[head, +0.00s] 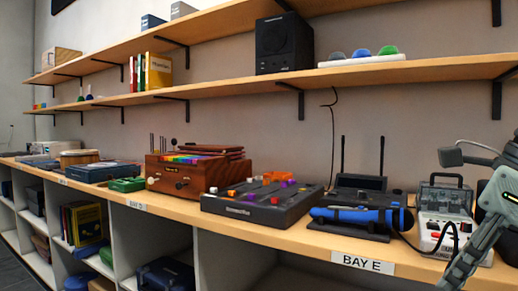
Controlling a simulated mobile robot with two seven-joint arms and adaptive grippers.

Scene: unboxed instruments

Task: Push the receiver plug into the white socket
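A black receiver (362,184) with two upright antennas stands on the shelf top at the right, behind a blue handheld microphone (360,216) on a dark stand. To its right is a white unit (434,229) with red and dark details, which may hold the white socket; my arm partly covers its right side. A black cable (422,248) loops in front of the white unit. I cannot make out the receiver plug for sure. My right gripper (466,222) is at the right edge, partly cut off, close to the white unit; its opening is unclear. My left gripper is out of view.
A grey-and-black case with a handle (446,196) stands behind the white unit. A black mixer-like box (262,203) and a wooden instrument (195,172) stand to the left. A shelf (430,69) overhangs the counter. The counter's front edge bears a BAY E label (362,263).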

